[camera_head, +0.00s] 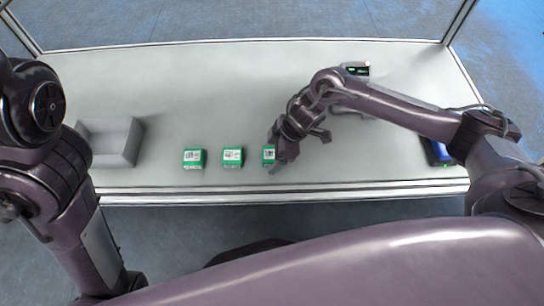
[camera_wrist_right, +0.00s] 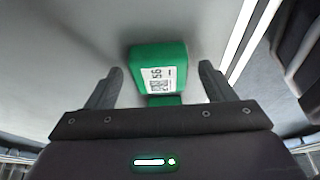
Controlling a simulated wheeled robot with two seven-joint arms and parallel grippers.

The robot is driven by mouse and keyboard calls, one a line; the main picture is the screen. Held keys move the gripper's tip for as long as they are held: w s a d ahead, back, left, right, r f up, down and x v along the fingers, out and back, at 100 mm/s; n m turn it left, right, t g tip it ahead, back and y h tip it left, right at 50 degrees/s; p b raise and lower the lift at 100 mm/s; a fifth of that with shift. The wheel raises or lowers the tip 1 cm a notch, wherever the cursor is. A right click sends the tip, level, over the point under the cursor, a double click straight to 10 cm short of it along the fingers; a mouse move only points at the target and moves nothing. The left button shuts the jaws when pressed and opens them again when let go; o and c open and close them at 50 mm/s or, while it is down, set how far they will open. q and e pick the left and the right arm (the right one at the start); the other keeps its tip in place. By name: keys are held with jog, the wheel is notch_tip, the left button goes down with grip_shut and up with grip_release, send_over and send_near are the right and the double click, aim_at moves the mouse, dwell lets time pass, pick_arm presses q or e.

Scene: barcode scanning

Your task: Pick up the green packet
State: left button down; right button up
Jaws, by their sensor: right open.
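Three small green packets with white labels stand in a row on the grey table: a left one (camera_head: 194,158), a middle one (camera_head: 232,157) and a right one (camera_head: 268,154). My right gripper (camera_head: 277,153) is at the right packet and partly covers it. In the right wrist view that packet (camera_wrist_right: 158,66) shows its printed label, ahead of and between the two spread fingers of the gripper (camera_wrist_right: 160,85). The fingers appear apart from its sides. My left arm is at the left of the head view, but its gripper is not visible.
A grey open box (camera_head: 110,142) stands on the table at the left. A scanner-like device (camera_head: 355,69) is at the back, partly behind my right arm. A blue object (camera_head: 438,152) lies at the right. The table's front edge (camera_head: 230,190) runs close to the packets.

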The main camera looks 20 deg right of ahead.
jog(key=c, duration=1.2)
jog(key=shift+o, duration=0.2)
